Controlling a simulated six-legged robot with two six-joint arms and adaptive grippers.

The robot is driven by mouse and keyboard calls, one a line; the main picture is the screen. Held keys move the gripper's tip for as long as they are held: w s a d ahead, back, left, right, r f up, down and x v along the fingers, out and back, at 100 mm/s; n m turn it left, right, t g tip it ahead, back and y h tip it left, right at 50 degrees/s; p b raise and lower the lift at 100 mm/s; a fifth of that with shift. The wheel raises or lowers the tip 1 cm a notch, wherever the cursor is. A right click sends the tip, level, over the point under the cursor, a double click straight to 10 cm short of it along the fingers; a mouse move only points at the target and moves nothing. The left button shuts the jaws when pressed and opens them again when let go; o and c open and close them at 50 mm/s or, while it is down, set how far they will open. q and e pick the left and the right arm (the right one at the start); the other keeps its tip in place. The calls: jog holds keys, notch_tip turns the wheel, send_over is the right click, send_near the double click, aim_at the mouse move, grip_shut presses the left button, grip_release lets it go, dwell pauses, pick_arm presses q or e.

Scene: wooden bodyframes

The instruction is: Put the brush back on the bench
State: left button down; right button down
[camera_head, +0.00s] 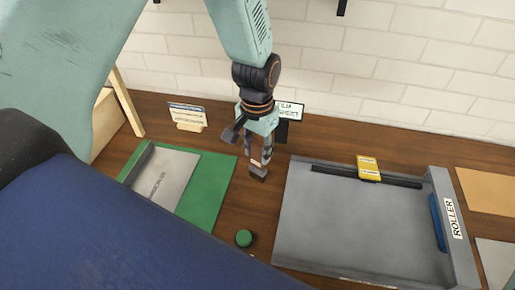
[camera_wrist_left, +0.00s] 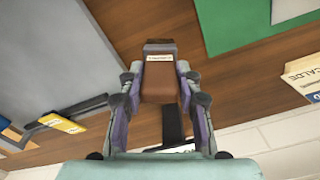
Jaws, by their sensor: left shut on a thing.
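My left gripper (camera_head: 260,160) points down over the brown wooden bench (camera_head: 328,136), between the green mat and the grey tray. It is shut on the brush, whose dark end (camera_head: 258,173) shows below the fingers. In the left wrist view the brush (camera_wrist_left: 160,82) is a brown block with a pale label and a dark end, held between both fingers of the left gripper (camera_wrist_left: 160,90). I cannot tell whether the brush touches the bench. The right gripper is not in view.
A grey tray (camera_head: 360,227) labelled ROLLER stands at right, with a yellow block (camera_head: 368,167) on its dark bar. A green mat (camera_head: 214,193) with a grey plate (camera_head: 165,180) lies at left. Cards stand near the white wall.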

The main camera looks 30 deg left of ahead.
pick_arm(q)
jog(key=c, duration=1.2)
grip_release()
jog(key=shift+w+a+f, duration=0.15)
jog(key=shift+f, duration=0.05)
jog(key=shift+o, duration=1.4)
jog(key=shift+s+r, duration=0.15)
jog(key=shift+s, duration=0.15)
jog(key=shift+w+r, duration=0.1)
jog(key=shift+w, duration=0.1)
notch_tip(320, 180, up, 10)
jog(key=shift+s+r+p, duration=0.1)
jog(key=shift+r+p, duration=0.1)
jog(key=shift+p, duration=0.2)
jog(key=shift+r, duration=0.6)
jog(key=shift+s+r, duration=0.1)
jog(key=shift+r, duration=0.1)
jog(key=shift+f, duration=0.1)
